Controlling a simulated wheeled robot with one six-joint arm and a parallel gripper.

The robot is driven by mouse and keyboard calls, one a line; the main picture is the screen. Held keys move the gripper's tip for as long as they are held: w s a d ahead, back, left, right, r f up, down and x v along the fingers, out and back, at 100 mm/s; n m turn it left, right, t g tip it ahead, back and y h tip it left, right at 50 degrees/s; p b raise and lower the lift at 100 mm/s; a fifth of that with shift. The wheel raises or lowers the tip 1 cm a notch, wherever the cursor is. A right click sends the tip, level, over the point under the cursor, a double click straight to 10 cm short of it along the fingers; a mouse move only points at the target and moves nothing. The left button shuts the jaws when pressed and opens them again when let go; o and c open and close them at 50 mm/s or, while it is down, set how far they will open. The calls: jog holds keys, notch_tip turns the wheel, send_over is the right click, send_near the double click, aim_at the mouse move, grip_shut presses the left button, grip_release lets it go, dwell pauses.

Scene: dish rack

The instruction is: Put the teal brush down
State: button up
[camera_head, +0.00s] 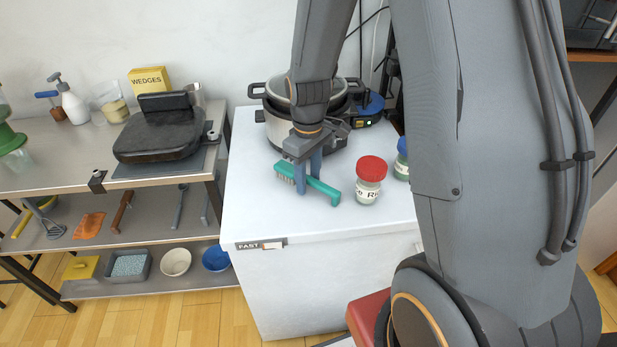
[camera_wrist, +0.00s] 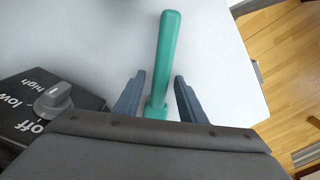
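The teal brush (camera_head: 327,190) appears to lie on the white top (camera_head: 270,212) of a chest or cabinet, bristles toward the left and handle toward the lower right. My gripper (camera_head: 310,186) is above it, pointing down, with one finger on each side of the brush. In the wrist view the teal brush (camera_wrist: 168,50) runs between the fingers of my gripper (camera_wrist: 160,88). A gap shows on both sides, so the fingers are open and apart from it. The brush's near end is hidden in the wrist view by my gripper's body.
A jar with a red lid (camera_head: 371,170) stands close to the right of the brush, with a green jar (camera_head: 402,165) behind it. A cooker (camera_head: 283,130) stands behind. The white top is clear in front and left. A metal shelf (camera_head: 150,237) is at left.

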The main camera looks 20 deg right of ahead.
aim_at(308, 177)
jog(key=shift+r, duration=0.15)
notch_tip(308, 177, up, 12)
jog(key=b, duration=0.2)
jog(key=s+f+m, duration=0.2)
jog(key=s+m, duration=0.1)
jog(key=s, duration=0.3)
jog(key=s+f+m+t, duration=0.1)
jog(key=s+f+m, duration=0.2)
jog(key=s, duration=0.3)
jog(key=shift+s+f+m, duration=0.2)
jog(key=shift+s+m, duration=0.15)
jog(key=shift+m, duration=0.05)
